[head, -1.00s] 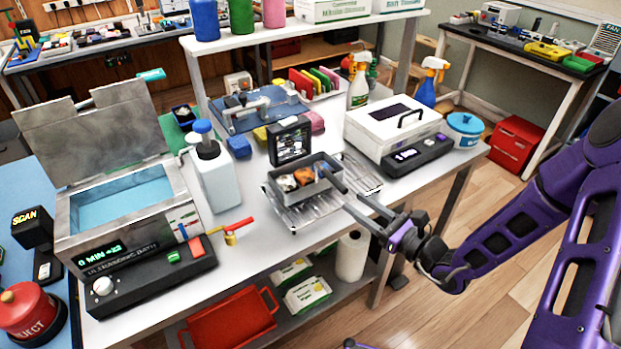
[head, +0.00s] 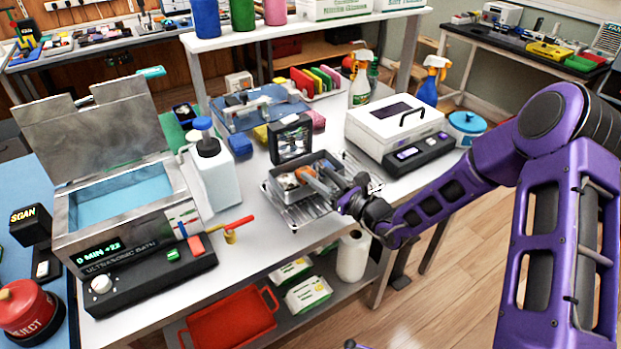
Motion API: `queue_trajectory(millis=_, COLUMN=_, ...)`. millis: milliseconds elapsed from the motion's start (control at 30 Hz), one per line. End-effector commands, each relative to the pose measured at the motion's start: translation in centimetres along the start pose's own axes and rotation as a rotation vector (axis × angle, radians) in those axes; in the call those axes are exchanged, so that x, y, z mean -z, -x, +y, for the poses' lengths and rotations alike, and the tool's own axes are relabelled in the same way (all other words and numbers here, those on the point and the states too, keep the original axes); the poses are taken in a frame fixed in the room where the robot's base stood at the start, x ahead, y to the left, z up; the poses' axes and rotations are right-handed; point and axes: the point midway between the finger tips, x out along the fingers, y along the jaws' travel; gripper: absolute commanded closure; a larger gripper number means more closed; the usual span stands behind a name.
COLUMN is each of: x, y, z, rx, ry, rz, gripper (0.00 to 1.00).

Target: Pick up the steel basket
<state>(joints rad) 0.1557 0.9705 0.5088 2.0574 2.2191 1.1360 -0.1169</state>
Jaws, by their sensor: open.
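The steel basket (head: 283,198) is a small grey open box on the wire drying rack (head: 291,219) near the middle of the white bench. It holds small whitish and orange-brown pieces. My gripper (head: 325,182) is open at the right side of the basket, its fingers pointing left over or beside that edge. My gripper hides the basket's right end and its handle. I cannot tell whether the fingers touch the basket or straddle the handle.
A black-framed display (head: 290,141) stands just behind the basket. A white box device (head: 395,126) is at the right, and a white pump bottle (head: 213,175) at the left. The ultrasonic bath (head: 130,240) fills the bench's left end. A red tray (head: 232,318) lies on the lower shelf.

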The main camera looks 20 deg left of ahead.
Motion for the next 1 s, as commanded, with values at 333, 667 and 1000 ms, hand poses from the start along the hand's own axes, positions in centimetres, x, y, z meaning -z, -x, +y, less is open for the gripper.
queue_trajectory(millis=333, x=-0.03, y=-0.06, z=0.00, rx=0.000, ry=0.000, rz=0.000, gripper=0.81)
queue_trajectory(millis=667, x=-0.03, y=-0.05, z=0.00, rx=0.000, ry=0.001, rz=0.000, gripper=1.00)
queue_trajectory(millis=1000, x=-0.04, y=-0.04, z=0.00, rx=0.000, ry=0.001, rz=0.000, gripper=1.00)
